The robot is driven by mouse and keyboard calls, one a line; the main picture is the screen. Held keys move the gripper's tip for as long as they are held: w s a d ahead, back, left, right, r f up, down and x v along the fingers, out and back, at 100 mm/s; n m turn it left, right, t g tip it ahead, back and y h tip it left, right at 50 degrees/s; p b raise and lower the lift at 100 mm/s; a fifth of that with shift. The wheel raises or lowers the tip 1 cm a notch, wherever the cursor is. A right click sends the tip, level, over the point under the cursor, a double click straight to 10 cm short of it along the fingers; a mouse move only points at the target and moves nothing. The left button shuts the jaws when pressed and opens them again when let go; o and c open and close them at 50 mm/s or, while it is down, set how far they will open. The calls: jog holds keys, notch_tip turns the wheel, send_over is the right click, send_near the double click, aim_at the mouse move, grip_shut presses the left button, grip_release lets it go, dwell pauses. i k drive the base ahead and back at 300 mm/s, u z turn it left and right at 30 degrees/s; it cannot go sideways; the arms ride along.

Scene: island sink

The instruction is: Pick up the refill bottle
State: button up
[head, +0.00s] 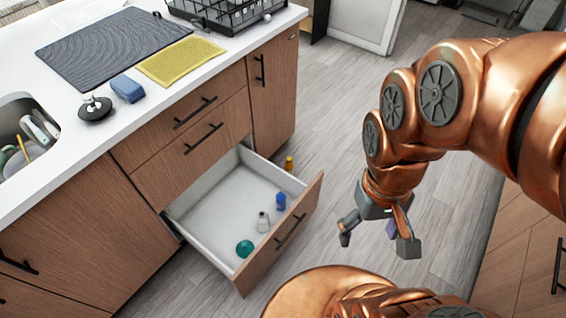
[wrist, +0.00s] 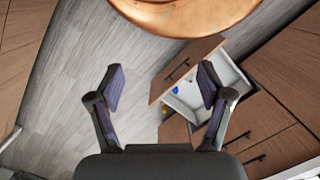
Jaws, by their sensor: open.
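An open drawer (head: 208,192) holds a small pale bottle with a grey cap (head: 263,222), a blue bottle (head: 281,201) and a teal round item (head: 244,249). An amber bottle (head: 289,163) shows at the drawer's far side; I cannot tell whether it is inside or on the floor. Which of these is the refill bottle is not clear. My gripper (head: 377,238) is open and empty, pointing down over the floor to the right of the drawer. In the wrist view the drawer (wrist: 231,71) shows partly behind the right finger, with a small blue spot inside.
The white counter (head: 60,185) bears a dark mat (head: 113,45), a yellow cloth (head: 180,60), a blue sponge (head: 127,88), a black stopper (head: 95,108) and a dish rack (head: 225,10). A sink with dishes is at left. Wood cabinets (head: 525,240) stand at right. The floor between is clear.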

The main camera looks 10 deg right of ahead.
aim_at(289, 167)
jog(key=z, duration=1)
jog(key=i, duration=1.55)
jog(key=u, duration=2.6)
